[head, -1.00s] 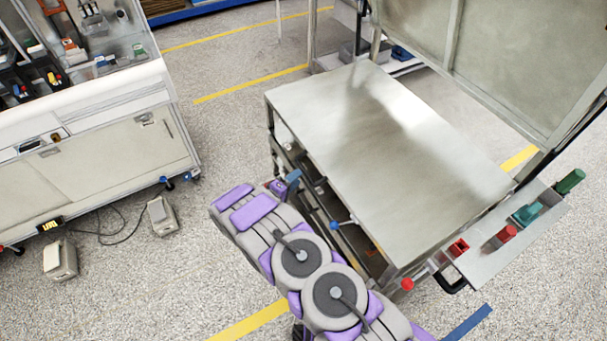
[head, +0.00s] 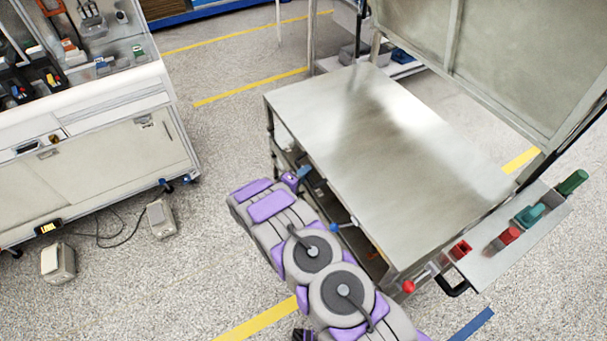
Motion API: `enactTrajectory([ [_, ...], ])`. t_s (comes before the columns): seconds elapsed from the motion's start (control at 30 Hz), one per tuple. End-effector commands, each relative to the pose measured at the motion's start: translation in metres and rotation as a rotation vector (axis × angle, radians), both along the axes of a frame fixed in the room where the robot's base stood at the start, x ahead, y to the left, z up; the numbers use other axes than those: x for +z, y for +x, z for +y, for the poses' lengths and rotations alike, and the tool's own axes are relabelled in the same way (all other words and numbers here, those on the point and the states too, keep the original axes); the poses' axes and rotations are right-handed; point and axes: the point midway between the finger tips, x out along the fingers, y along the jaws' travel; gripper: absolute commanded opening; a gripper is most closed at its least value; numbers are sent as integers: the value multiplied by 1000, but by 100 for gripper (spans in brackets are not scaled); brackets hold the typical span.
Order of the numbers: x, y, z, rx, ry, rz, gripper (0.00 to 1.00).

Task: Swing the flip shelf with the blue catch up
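A steel-topped bench (head: 390,150) stands at the centre right. A small blue knob on a pale rod (head: 335,227) shows at its near left side and looks like the blue catch. I cannot make out the flip shelf that belongs to it; my arm hides much of that side. My grey and purple arm reaches up from the bottom, left of the bench. Its far end, with my gripper (head: 297,177), is by the bench's left side near a small blue part. The fingers are too small and hidden to tell their state or any contact.
A raised side shelf (head: 500,258) with red, teal and green items sits at the bench's right, near a red knob (head: 408,287). A white cabinet (head: 100,170) stands left, with cabled boxes (head: 58,263) on the floor. Floor between cabinet and bench is open.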

Motion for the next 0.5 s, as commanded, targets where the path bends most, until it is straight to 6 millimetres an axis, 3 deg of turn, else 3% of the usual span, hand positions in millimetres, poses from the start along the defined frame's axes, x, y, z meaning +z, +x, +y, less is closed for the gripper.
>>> enactTrajectory([
  [0.2,-3,-1,-2,-4,-1,6,0],
  [0.5,-4,-1,-3,-7,-2,8,0],
])
